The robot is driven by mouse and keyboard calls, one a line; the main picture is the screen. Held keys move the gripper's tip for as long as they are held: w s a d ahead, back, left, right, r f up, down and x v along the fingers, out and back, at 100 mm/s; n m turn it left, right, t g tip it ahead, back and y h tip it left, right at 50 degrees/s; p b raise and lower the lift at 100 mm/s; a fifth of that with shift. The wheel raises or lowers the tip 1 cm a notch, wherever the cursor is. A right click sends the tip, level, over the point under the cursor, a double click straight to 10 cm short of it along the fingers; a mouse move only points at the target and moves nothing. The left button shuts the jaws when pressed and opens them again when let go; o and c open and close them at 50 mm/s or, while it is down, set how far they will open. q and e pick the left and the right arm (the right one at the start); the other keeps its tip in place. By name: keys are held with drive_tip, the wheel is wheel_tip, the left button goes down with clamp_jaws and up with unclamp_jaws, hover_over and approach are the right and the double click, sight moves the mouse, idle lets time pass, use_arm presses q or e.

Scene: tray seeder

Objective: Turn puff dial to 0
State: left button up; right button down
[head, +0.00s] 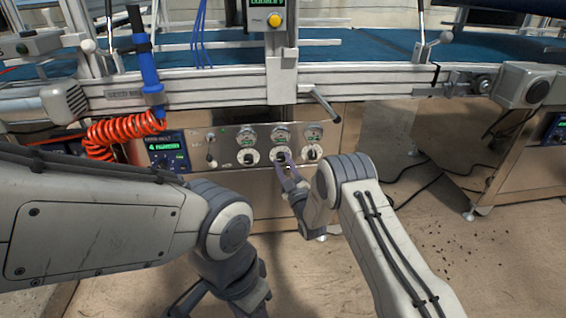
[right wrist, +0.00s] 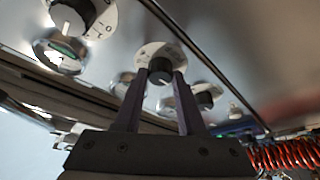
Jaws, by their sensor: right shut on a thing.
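Three black dials on white round plates sit in a row on the metal panel (head: 225,150), each below a small gauge. My right gripper (head: 283,164) is at the middle dial (head: 281,157). In the right wrist view the two dark fingers of my right gripper (right wrist: 160,84) close on the sides of this black dial (right wrist: 159,68), which has a white pointer mark. I cannot read its label or its setting. My left gripper (head: 218,302) hangs low at the bottom edge, away from the panel, partly cut off; its jaws are unclear.
The right dial (head: 312,152) and left dial (head: 248,156) flank the held one closely. A small green-lit display (head: 165,148) and a coiled orange hose (head: 118,132) are to the left. A lever handle (head: 322,103) juts out above the panel.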

drive_tip(key=shift+f, duration=0.1)
idle(0.3)
drive_tip(key=c, duration=0.5)
unclamp_jaws()
drive_tip(key=shift+s+d, duration=0.15)
drive_tip(key=shift+s, duration=0.2)
drive_tip(key=p+v, duration=0.3)
drive_tip(key=v, duration=0.6)
drive_tip(key=shift+s+d+f+p, duration=0.15)
drive_tip(key=shift+s+f+p, duration=0.05)
drive_tip(key=shift+s+p, duration=0.2)
drive_tip(key=shift+w, duration=0.1)
